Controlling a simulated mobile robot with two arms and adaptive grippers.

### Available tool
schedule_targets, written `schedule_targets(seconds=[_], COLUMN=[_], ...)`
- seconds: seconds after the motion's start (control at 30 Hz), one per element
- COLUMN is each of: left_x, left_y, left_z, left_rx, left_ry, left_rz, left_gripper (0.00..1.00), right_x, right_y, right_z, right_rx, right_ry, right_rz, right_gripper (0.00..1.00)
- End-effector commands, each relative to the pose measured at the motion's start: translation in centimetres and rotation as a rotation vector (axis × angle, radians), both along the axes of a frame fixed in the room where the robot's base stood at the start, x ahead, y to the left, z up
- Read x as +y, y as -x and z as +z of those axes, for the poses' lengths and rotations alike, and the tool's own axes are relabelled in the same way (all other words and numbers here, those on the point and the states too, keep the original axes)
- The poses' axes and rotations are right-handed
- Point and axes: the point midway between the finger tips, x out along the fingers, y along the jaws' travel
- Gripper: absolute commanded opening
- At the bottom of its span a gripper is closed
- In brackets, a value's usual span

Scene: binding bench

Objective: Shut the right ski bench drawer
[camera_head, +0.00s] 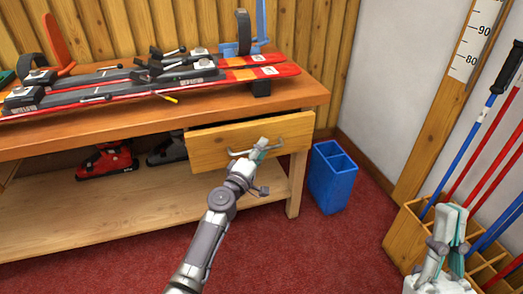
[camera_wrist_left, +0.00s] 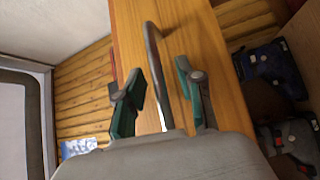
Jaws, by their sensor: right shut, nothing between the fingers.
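The right ski bench drawer (camera_head: 208,148) is a wooden front under the right end of the bench top, standing out a little from the bench. Its curved metal handle (camera_head: 237,153) is partly covered by my left gripper (camera_head: 260,147). In the left wrist view, the handle (camera_wrist_left: 155,68) runs between the two green-padded fingers of my left gripper (camera_wrist_left: 160,96). These fingers are apart, with gaps beside the bar. The drawer front (camera_wrist_left: 202,50) fills the middle of that view. My right gripper (camera_head: 455,232) is shut and empty at the lower right, away from the drawer.
Red skis (camera_head: 270,72) lie on the bench top (camera_head: 300,95). Ski boots (camera_head: 106,161) sit on the lower shelf (camera_head: 125,205). A blue bin (camera_head: 333,178) stands right of the bench. A wooden pole rack (camera_head: 403,237) is at the right. Red carpet in front is clear.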

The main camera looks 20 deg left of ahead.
Motion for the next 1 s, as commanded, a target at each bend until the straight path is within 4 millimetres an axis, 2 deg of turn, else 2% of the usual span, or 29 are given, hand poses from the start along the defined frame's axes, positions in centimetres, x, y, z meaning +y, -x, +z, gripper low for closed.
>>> schedule_targets(seconds=[0.33,0.5,0.57,1.0], left_x=[-0.08,-0.07,-0.06,0.21], left_y=[-0.34,-0.32,-0.31,-0.70], left_z=[0.06,0.05,0.04,-0.11], left_rx=[0.000,0.000,0.000,0.000], left_ry=[0.000,0.000,0.000,-0.002], left_rz=[0.000,0.000,0.000,0.000], left_gripper=[0.36,0.07,0.00,0.00], right_x=[-0.04,-0.02,-0.03,-0.10], right_y=[0.22,0.21,0.22,0.48], right_z=[0.12,0.13,0.14,-0.11], right_rx=[-0.013,-0.013,-0.013,-0.029], right_ry=[-0.005,-0.005,-0.005,-0.010], right_rz=[0.001,0.001,0.001,0.001], right_gripper=[0.00,0.00,0.00,0.00])
